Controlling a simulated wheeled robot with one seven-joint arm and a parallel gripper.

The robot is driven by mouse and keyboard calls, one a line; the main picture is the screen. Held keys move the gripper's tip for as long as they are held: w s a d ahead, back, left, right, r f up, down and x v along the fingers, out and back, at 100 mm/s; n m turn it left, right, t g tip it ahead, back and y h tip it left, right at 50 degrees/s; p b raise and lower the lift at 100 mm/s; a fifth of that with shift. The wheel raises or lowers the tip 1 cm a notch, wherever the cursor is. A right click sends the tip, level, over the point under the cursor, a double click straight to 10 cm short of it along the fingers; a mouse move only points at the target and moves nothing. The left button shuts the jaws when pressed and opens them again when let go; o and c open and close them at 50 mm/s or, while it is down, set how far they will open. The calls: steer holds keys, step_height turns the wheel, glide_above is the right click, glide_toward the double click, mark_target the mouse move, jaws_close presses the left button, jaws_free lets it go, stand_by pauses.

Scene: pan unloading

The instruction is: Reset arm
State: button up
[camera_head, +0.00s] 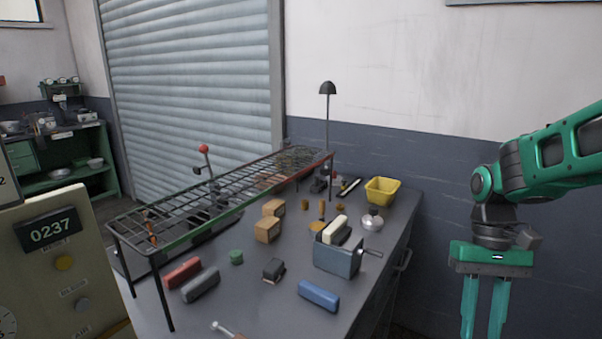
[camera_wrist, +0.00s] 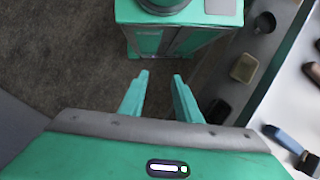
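My gripper (camera_head: 485,318) hangs at the right of the head view, pointing down, to the right of the workbench and apart from it. Its two teal fingers are apart with nothing between them. In the wrist view the open fingers (camera_wrist: 158,80) point over bare dark floor. The fingertips run to the lower edge of the head view. The arm comes in from the upper right and is bent at the wrist.
The grey workbench (camera_head: 265,310) holds a wire rack (camera_head: 190,205), a blue-grey box (camera_head: 338,258), a yellow basket (camera_head: 382,190), a blue block (camera_head: 318,295) and several small blocks. A control panel (camera_head: 60,262) stands at left. The wall is behind my arm.

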steer(key=s+d+m+t, duration=0.4)
steer(key=s+d, duration=0.4)
steer(key=s, duration=0.3)
steer(key=shift+s+r+m+h, duration=0.2)
steer(key=shift+r+m+h, duration=0.15)
steer(key=shift+m+h, duration=0.05)
steer(key=shift+d, duration=0.1)
steer(key=shift+w+f, duration=0.25)
steer(key=shift+w, duration=0.3)
